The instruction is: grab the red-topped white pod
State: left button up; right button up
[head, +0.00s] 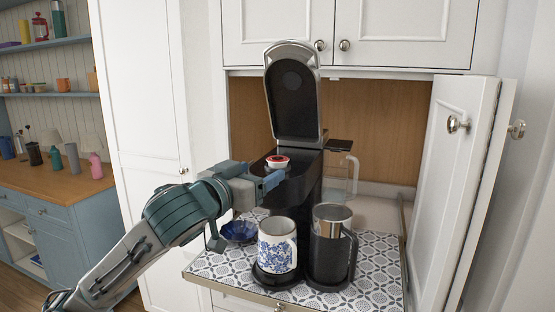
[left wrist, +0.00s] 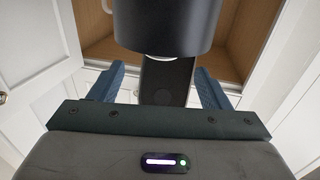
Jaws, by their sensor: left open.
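The red-topped white pod (head: 277,162) sits upright at the top of the black coffee machine (head: 308,185), below its raised lid (head: 294,100). My left gripper (head: 272,182) reaches in from the left, just below and in front of the pod in the head view. I cannot tell whether it touches the pod. Its two blue fingers also show spread apart in the left wrist view (left wrist: 162,88). A dark cylindrical shape with a pale sliver under it fills the top middle there; the pod is not clearly seen in that view. My right gripper is not in view.
An open cabinet door (head: 461,190) bounds the right side.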

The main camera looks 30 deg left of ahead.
aim_at(272, 163)
pick_arm(q)
jog(key=shift+w+r+p, duration=0.3)
jog(key=shift+w, duration=0.25)
jog(key=shift+w+f+p, duration=0.25)
jog(key=shift+w+p, duration=0.1)
jog(key=shift+w, duration=0.25)
jog(key=shift+w+a+r, duration=0.1)
jog(key=shift+w, duration=0.1)
jog(key=w+p, duration=0.2)
jog(key=w, duration=0.2)
jog(key=shift+a+r, duration=0.1)
jog(key=shift+a, duration=0.05)
jog(key=shift+w+p, duration=0.3)
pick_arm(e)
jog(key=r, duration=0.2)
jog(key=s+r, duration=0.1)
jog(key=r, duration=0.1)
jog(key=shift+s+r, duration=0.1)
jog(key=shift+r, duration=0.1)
pick_arm(q)
jog(key=c, duration=1.1)
